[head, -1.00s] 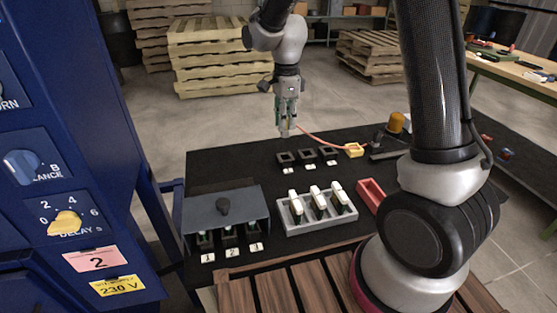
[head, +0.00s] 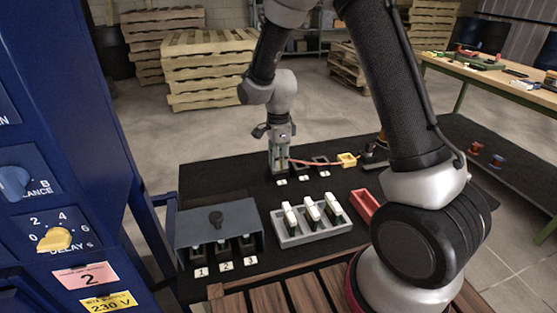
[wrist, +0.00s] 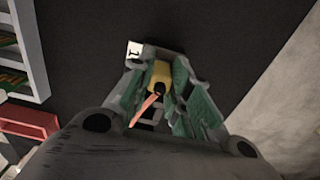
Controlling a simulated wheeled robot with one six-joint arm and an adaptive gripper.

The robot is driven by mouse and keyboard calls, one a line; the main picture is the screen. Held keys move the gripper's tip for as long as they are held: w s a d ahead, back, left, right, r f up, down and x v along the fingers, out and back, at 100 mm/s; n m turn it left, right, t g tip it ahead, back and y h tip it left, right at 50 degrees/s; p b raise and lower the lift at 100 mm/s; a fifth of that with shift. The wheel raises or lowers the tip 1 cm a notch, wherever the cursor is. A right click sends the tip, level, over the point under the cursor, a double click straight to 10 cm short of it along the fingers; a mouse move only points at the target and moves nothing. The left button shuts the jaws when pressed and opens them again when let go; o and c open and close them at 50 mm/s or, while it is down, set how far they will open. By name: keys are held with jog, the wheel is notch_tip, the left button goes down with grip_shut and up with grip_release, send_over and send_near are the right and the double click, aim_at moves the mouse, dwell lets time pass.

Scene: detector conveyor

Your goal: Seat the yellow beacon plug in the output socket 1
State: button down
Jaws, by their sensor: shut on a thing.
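My gripper (head: 279,166) is shut on the yellow beacon plug (wrist: 159,76), which shows between the green-padded fingers in the wrist view. Its red cord (head: 325,161) runs off to the right toward the beacon, now mostly behind my arm. My gripper points down at output socket 1, the leftmost of three dark sockets behind the grey tray. The label 1 (wrist: 134,50) lies right beside the fingertips in the wrist view. The fingers hide most of the socket. I cannot tell whether the plug is inside it or just above.
The other output sockets (head: 321,161) stand just right of my gripper. A small yellow holder (head: 347,160) is farther right. In front are a grey tray (head: 286,239) with several white-topped modules, a red tray (head: 366,205) and a grey-hooded unit (head: 217,222). A blue cabinet (head: 75,165) stands left.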

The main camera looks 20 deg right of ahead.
jog(key=c, duration=1.3)
grip_release()
jog(key=shift+f, duration=0.1)
jog(key=s+d+r+n+t, duration=0.1)
jog(key=s+d+r+n, duration=0.1)
jog(key=r, duration=0.7)
jog(key=s+d+r+n, duration=0.2)
jog(key=s+d+r, duration=0.1)
jog(key=r, duration=0.7)
jog(key=s+d+r+n+t, duration=0.1)
jog(key=s+d+r+n, duration=0.1)
jog(key=s, duration=0.5)
jog(key=s+d+r+n+t, duration=0.1)
jog(key=s+d+r+n, duration=0.1)
jog(key=s+d+n, duration=0.2)
jog(key=s+d+r+n+t, duration=0.1)
jog(key=s+d+n, duration=0.3)
jog(key=s+n, duration=0.4)
jog(key=shift+s+r, duration=0.45)
jog(key=shift+s, duration=0.35)
jog(key=shift+s+r, duration=0.4)
jog(key=shift+s, duration=0.35)
